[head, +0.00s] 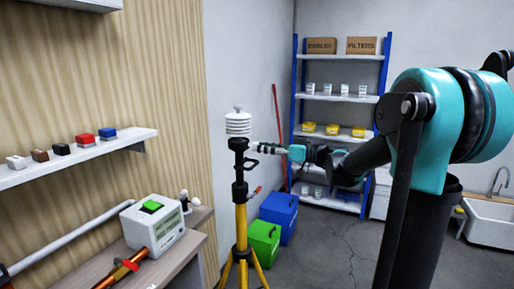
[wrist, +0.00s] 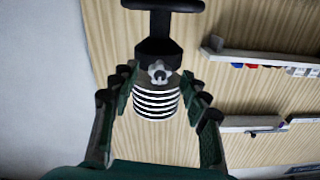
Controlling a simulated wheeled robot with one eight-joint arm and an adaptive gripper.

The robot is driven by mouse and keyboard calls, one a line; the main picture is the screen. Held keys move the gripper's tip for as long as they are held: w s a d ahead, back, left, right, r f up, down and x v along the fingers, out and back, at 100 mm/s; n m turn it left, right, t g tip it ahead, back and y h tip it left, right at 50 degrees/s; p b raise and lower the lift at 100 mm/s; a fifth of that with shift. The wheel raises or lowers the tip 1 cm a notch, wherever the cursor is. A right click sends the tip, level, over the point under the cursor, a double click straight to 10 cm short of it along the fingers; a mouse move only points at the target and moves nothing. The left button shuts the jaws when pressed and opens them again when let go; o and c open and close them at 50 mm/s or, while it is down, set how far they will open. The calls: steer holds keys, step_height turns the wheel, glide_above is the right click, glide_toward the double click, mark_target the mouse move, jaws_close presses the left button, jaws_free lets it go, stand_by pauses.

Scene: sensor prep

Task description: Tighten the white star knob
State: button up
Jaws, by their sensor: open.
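The white star knob (wrist: 158,72) shows in the wrist view on the black collar below the white louvered sensor (wrist: 157,103). In the head view the sensor (head: 238,124) sits upright on the black head of a yellow tripod (head: 240,220). My gripper (head: 262,149) reaches in from the right at the collar's height. In the wrist view my gripper (wrist: 159,76) is open, with one finger on each side of the knob and visible gaps between. I cannot tell how far the fingertips are from the knob in depth. The knob is too small to make out in the head view.
A black handle (wrist: 163,5) sticks out from the tripod head near my gripper. A wall shelf (head: 80,157) with small blocks and a bench with a white device (head: 153,232) stand at left. Green (head: 262,243) and blue (head: 280,213) bins stand behind the tripod.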

steer(key=shift+x, duration=1.3)
steer(key=shift+c, duration=0.3)
jaws_close()
